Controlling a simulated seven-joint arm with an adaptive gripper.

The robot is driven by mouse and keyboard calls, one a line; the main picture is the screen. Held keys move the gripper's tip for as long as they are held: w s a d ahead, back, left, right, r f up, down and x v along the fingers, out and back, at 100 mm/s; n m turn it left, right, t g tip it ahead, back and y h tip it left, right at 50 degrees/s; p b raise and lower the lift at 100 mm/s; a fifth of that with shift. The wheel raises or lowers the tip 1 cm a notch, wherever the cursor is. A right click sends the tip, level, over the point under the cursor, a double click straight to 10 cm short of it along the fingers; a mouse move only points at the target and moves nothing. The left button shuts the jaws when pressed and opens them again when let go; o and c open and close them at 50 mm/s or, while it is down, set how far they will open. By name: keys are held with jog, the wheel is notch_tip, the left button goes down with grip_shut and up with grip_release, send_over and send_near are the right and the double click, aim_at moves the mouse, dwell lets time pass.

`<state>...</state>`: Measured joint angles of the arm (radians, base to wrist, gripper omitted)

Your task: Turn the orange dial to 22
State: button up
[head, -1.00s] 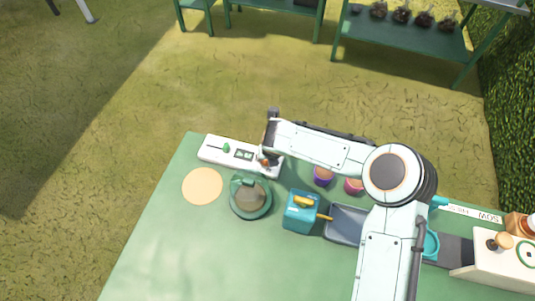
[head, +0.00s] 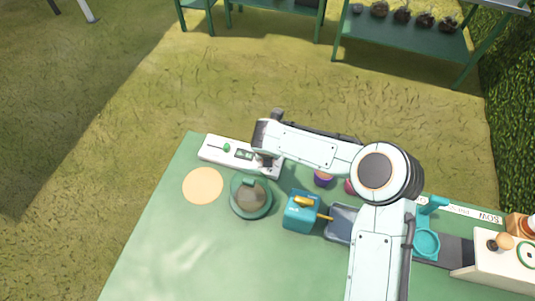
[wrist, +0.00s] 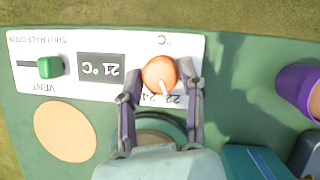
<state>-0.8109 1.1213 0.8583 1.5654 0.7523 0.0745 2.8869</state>
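The orange dial (wrist: 159,73) sits on the white control panel (wrist: 103,91), which appears upside down in the wrist view. Its white pointer faces the bottom of that view, near the printed 22 and 24. The panel's display (wrist: 102,69) reads 21 °C. My gripper (wrist: 160,76) is over the panel with one finger on each side of the dial. The fingers are spread about the dial's width; whether both touch it is unclear. In the head view my gripper (head: 265,160) covers the dial at the right end of the panel (head: 212,154).
A green vent slider (wrist: 49,67) is on the same panel. A round tan mat (head: 203,186) and a dark green round pot-like item (head: 250,213) lie in front. The table's left front is clear.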

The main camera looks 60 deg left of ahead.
jog(key=shift+o, duration=1.4)
jog(key=v, duration=1.2)
